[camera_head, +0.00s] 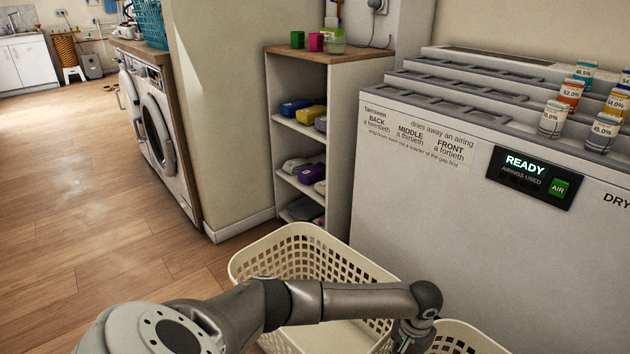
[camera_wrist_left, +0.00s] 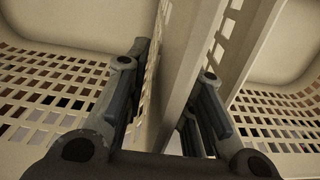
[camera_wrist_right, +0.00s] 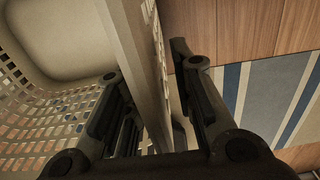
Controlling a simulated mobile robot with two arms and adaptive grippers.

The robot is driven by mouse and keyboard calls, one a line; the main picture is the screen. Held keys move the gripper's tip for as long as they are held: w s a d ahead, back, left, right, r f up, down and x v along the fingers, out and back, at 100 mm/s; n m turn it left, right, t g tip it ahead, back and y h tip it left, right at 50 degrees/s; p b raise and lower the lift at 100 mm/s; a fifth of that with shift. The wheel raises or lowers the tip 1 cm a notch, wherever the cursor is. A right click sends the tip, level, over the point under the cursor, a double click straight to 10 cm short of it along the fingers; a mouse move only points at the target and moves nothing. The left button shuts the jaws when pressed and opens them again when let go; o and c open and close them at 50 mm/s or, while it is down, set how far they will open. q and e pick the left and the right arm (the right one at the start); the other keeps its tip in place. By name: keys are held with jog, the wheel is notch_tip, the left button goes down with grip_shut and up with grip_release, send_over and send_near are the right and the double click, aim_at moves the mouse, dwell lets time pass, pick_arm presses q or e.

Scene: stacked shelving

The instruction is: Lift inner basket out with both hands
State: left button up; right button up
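A cream perforated basket (camera_head: 310,262) stands on the floor before the white machine; a second cream basket (camera_head: 462,338) shows partly at the bottom edge. I cannot tell which is the inner one or whether one is nested. My left arm crosses the first basket, its gripper (camera_head: 408,338) low between the two. In the left wrist view, the left gripper (camera_wrist_left: 172,65) is open, fingers apart with basket walls (camera_wrist_left: 185,75) between them. In the right wrist view, the right gripper (camera_wrist_right: 147,62) is open astride a basket wall (camera_wrist_right: 128,50), one finger inside, one outside. Contact is unclear.
The white machine (camera_head: 430,190) with bottles on top stands close behind the baskets. Wooden floor (camera_head: 90,220) is open to the left. A striped mat (camera_wrist_right: 265,95) lies beyond the right gripper.

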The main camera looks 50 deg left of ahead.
pick_arm(q)
jog(key=shift+o, duration=0.3)
jog(key=o, duration=0.5)
jog(key=shift+d, duration=0.1)
pick_arm(e)
jog(key=shift+a, duration=0.1)
pick_arm(q)
jog(key=shift+s+f, duration=0.1)
pick_arm(e)
jog(key=shift+s+f, duration=0.1)
pick_arm(q)
notch_tip(320, 180, up, 12)
jog(key=shift+r, duration=0.1)
pick_arm(e)
jog(key=o, duration=0.6)
jog(key=shift+c, duration=0.2)
